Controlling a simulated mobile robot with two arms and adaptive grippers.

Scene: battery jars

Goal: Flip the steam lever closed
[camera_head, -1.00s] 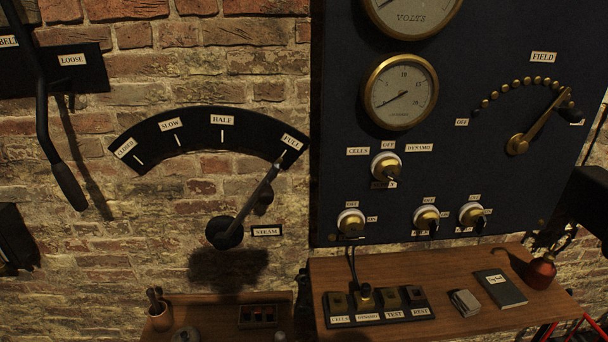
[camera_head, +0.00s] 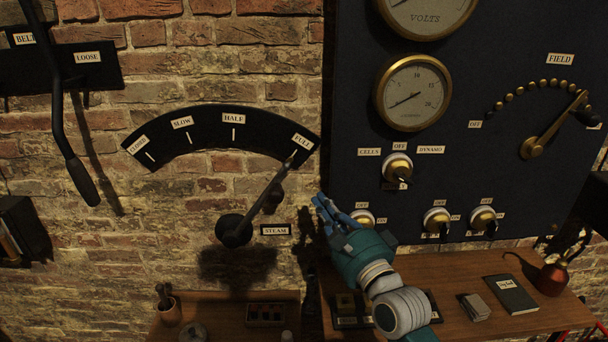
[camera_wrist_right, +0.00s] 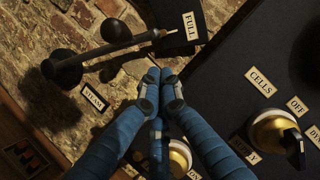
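My left gripper is out of view.
The dark instrument panel (camera_head: 350,175) with gauges and brass switches stands close to the right of my right gripper. A wooden shelf (camera_head: 460,262) with a notebook (camera_head: 511,293) lies below. A black belt lever (camera_head: 62,120) hangs at left.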

